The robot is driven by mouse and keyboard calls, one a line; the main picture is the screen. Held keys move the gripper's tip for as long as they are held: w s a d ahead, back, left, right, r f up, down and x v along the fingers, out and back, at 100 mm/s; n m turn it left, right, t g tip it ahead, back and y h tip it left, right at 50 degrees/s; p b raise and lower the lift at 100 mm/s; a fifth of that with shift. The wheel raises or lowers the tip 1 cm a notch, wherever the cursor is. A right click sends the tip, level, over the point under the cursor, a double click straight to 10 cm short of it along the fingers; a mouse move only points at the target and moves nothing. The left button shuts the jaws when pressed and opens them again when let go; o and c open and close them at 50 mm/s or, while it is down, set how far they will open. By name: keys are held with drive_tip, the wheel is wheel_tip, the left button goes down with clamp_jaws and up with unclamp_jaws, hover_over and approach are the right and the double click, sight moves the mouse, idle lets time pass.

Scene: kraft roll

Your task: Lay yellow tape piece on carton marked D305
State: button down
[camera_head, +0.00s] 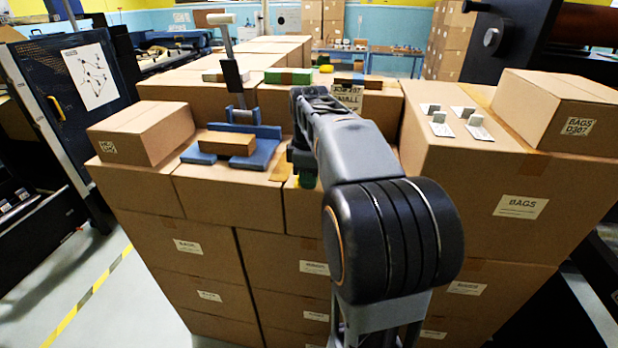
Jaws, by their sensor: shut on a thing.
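My gripper (303,168) is low over the front middle cartons, mostly hidden by my own arm. It looks shut, with a small green patch at its tip. I cannot make out the held thing clearly. No piece I can surely call the yellow tape shows. A small yellow-green thing (326,69) lies far back on a carton. I cannot read D305 on any carton. The small left carton (145,133) has a label too small to read. The label (348,96) on the carton behind my arm is partly covered.
A blue fixture (262,155) with an upright lever and a brown block (227,143) stands left of my gripper. A carton marked D307 (560,105) and several small metal pieces (479,131) sit at right. A green block (288,76) lies behind.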

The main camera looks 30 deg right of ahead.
drive_tip(key=c, duration=1.3)
unclamp_jaws()
drive_tip(key=shift+f, duration=0.1)
drive_tip(key=shift+o, duration=0.2)
